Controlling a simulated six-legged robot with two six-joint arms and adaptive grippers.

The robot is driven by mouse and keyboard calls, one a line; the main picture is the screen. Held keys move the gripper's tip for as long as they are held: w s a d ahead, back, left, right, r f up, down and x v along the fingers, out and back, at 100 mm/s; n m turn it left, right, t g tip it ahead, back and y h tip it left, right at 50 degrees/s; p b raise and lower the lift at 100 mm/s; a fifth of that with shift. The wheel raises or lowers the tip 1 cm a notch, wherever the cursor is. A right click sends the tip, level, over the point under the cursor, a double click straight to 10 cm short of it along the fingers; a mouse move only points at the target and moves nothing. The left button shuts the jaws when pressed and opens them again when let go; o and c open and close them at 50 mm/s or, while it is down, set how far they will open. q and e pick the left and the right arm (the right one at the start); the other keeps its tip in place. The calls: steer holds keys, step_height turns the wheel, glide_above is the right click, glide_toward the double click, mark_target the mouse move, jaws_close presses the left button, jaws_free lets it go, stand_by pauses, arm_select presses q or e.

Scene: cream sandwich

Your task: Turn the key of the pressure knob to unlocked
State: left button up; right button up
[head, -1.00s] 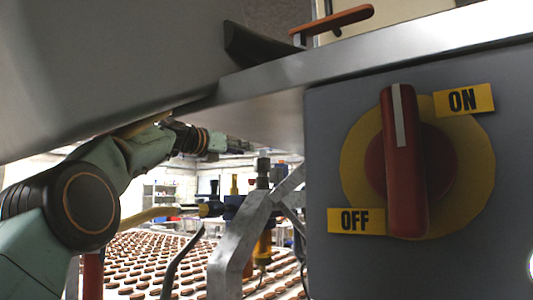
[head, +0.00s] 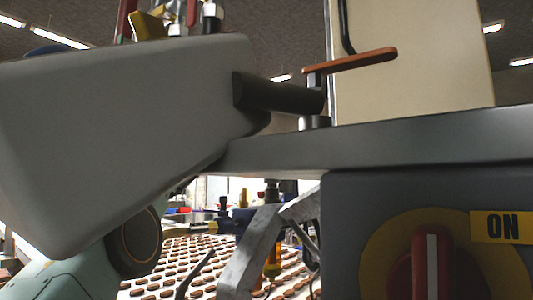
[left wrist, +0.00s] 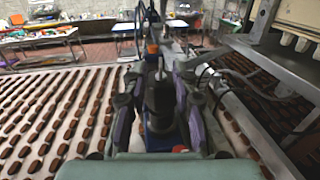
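In the left wrist view my left gripper (left wrist: 158,84) points forward with its two dark, purple-edged fingers spread apart. A black upright cylindrical part (left wrist: 160,104) stands between them on a blue body, with a little red at its base. It may be the pressure knob; I cannot make out a key on it or its position. In the head view blue and black fittings (head: 240,214) with a yellow upright piece show small behind a metal bracket. My left gripper is hidden there behind my arm and the grey housing. My right gripper is in neither view.
A red rotary switch (head: 433,268) on a yellow disc, with an ON label (head: 503,227), sits on a grey box at right. A metal bracket (head: 252,250) stands beside it. An orange-brown lever (head: 350,61) is above. Rows of brown biscuits (left wrist: 45,120) cover the conveyor.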

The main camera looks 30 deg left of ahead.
arm_select(q)
steer(key=x, duration=0.1)
steer(key=p+x, duration=0.1)
steer(key=x, duration=0.1)
steer(key=shift+s+d+f+p, duration=0.1)
steer(key=shift+f+p, duration=0.2)
steer(key=shift+w+f, duration=0.15)
steer(key=shift+w, duration=0.15)
steer(key=shift+a, duration=0.25)
steer(key=shift+s, duration=0.3)
steer(key=shift+s+d+r, duration=0.2)
steer(key=shift+s+r, duration=0.15)
steer(key=shift+w+d, duration=0.1)
steer(key=shift+w, duration=0.05)
steer(key=shift+c, duration=0.3)
steer(key=shift+w+f, duration=0.35)
steer(key=shift+w, duration=0.1)
steer(key=shift+c, duration=1.4)
steer(key=shift+a, duration=0.2)
steer(key=shift+c, duration=0.8)
steer(key=shift+s+d+r, duration=0.1)
steer(key=shift+s+r, duration=0.05)
jaws_close()
